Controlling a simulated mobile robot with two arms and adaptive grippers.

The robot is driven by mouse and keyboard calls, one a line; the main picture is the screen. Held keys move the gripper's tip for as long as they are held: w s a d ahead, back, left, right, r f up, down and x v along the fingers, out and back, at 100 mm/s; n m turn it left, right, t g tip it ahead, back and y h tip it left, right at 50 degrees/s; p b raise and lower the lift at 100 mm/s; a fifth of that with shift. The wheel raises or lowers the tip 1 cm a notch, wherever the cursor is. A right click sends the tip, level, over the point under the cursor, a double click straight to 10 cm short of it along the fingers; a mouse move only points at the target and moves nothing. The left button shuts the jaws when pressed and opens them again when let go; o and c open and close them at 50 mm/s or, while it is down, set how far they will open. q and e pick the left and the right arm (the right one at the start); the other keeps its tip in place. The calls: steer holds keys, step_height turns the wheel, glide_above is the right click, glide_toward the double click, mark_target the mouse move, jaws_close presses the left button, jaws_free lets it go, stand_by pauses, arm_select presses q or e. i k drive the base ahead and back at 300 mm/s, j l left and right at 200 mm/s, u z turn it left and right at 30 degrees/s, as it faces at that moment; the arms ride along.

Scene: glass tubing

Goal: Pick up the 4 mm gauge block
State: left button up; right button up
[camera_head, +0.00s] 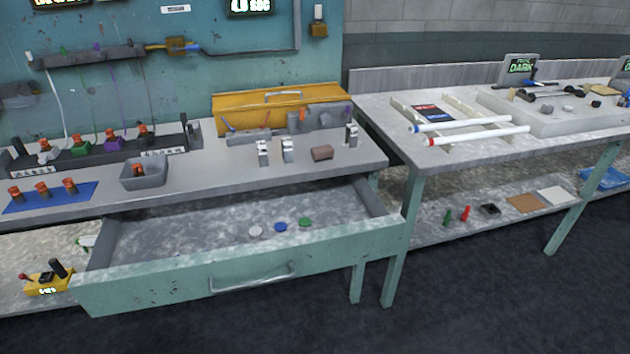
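No thing in view carries a readable 4 mm mark, so I cannot tell which is the gauge block. Two small pale metal blocks with dark tops stand upright side by side on the bench, a left one (263,153) and a right one (288,150). A similar pale and dark piece (351,135) stands farther right, near the bench end. A brown block (322,153) lies between them. Neither of my grippers shows.
The drawer juts out below the bench (220,165), its handle (252,279) at the front. A grey bin (144,173), a blue mat (22,207) and a yellow toolbox (240,108) are on the bench. A second table (385,110) with white tubes (470,125) stands right.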

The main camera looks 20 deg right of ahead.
mark_target(352, 130)
steer(key=i+l, duration=0.15)
steer(key=l, duration=0.3)
steer(key=i+l+u, duration=0.15)
steer(key=l, duration=0.25)
steer(key=i+l, duration=0.15)
steer(key=l, duration=0.3)
steer(key=i+l+u, duration=0.15)
steer(key=l, duration=0.75)
steer(key=i+u, duration=0.05)
